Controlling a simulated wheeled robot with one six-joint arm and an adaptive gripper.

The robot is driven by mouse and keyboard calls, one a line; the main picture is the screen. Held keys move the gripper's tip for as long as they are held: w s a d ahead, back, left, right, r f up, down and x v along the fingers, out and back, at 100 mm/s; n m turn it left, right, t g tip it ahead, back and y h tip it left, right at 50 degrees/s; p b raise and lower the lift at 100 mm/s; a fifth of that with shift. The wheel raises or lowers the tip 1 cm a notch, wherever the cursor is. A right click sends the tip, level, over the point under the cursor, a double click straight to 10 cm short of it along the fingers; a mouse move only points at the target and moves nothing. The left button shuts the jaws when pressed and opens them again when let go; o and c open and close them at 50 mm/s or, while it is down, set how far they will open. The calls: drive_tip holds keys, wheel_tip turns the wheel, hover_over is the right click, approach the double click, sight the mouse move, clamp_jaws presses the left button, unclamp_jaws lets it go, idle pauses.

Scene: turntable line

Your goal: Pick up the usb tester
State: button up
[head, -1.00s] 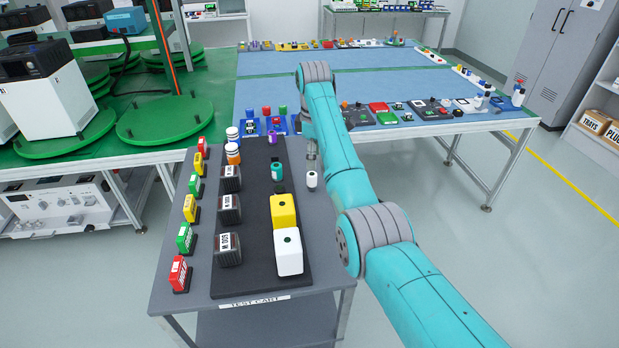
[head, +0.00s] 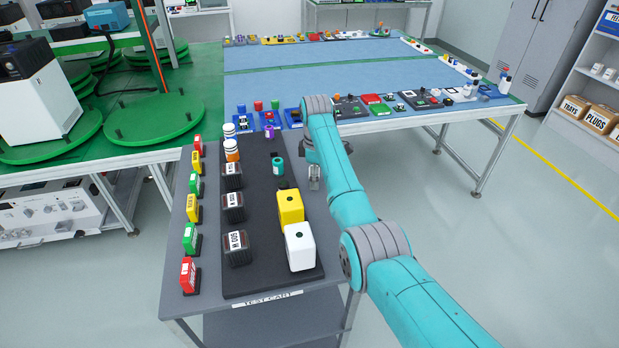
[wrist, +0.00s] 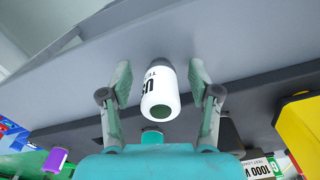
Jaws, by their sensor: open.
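The usb tester (wrist: 160,88) is a white cylinder with a dark end and black lettering, partly readable as "US". In the wrist view it stands between the two fingers of my gripper (wrist: 160,72), with a visible gap on each side. My gripper is open and holds nothing. In the head view my gripper (head: 314,182) is low over the right side of the grey test cart, and the tester is hidden behind it.
The black mat (head: 262,282) beside it carries a teal cylinder (head: 278,166), a yellow block (head: 290,206), a white block (head: 300,248) and dark labelled blocks. Red, yellow and green blocks line the cart's left edge. A blue-topped table (head: 300,70) stands behind.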

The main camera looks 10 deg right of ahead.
clamp_jaws()
